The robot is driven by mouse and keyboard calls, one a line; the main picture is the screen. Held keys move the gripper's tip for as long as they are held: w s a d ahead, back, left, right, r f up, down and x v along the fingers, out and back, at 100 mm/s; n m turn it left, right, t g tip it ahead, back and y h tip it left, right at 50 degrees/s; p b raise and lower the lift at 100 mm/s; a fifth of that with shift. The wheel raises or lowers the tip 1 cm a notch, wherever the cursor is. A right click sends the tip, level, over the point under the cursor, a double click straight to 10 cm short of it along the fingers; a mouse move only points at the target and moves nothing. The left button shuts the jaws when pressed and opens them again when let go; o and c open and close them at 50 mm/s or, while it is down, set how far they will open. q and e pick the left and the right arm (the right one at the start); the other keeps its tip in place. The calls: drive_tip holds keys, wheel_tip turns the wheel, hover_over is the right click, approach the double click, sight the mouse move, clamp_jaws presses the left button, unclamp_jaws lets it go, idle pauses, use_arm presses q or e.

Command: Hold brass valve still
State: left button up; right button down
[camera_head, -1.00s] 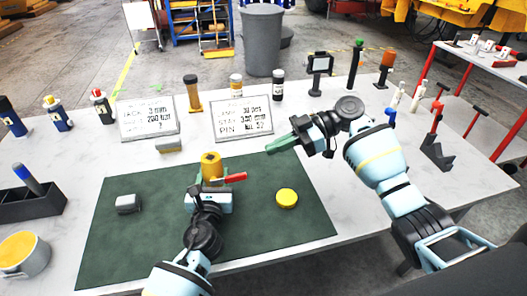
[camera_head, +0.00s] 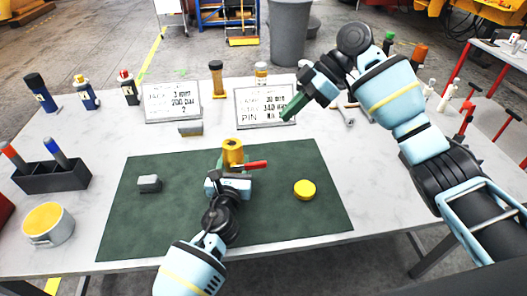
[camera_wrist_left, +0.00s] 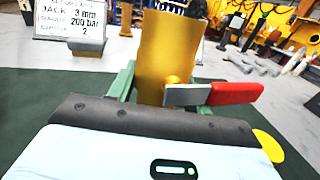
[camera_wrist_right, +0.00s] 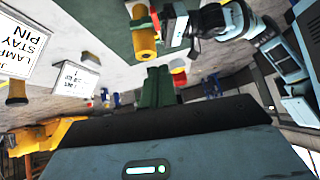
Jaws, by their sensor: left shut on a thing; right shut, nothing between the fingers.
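The brass valve (camera_head: 232,152) stands upright on the dark green mat (camera_head: 150,220), with a red-handled lever (camera_head: 256,165) sticking out to its right. My left gripper (camera_head: 230,168) is shut on the valve's body. In the left wrist view, the valve (camera_wrist_left: 168,55) sits between the green fingers, and its red lever (camera_wrist_left: 232,92) points right. My right gripper (camera_head: 290,112) is shut and empty, raised in the air in front of the right sign. In the right wrist view its green fingers (camera_wrist_right: 158,88) are together, with the valve (camera_wrist_right: 143,38) beyond them.
A yellow round cap (camera_head: 305,190) and a grey block (camera_head: 149,183) lie on the mat. Two signs (camera_head: 172,101) (camera_head: 266,106) stand behind it. A black bin (camera_head: 50,178) and a pot (camera_head: 48,225) are at the left. The mat's front right is clear.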

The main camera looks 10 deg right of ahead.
use_arm(q)
drive_tip(key=shift+r, duration=0.15)
use_arm(e)
hover_over(259, 162)
wheel_tip(259, 162, down, 7)
drive_tip(key=f, duration=0.1)
drive_tip(key=d+f, duration=0.1)
drive_tip(key=f, duration=0.1)
drive_tip(key=shift+w+f, duration=0.15)
drive_tip(key=shift+f, duration=0.5)
drive_tip(key=shift+d+f, duration=0.1)
drive_tip(key=shift+f, duration=0.05)
drive_tip(key=shift+d+f+y, duration=0.1)
drive_tip(key=shift+f+y, duration=0.3)
drive_tip(key=shift+f, duration=0.2)
use_arm(q)
drive_tip(key=shift+w+d+r, duration=0.1)
drive_tip(key=shift+r, duration=0.1)
use_arm(e)
drive_tip(key=shift+d+f, duration=0.1)
drive_tip(key=shift+f, duration=0.1)
drive_tip(key=shift+r, duration=0.1)
drive_tip(key=shift+s+r, duration=0.2)
drive_tip(key=shift+r, duration=0.5)
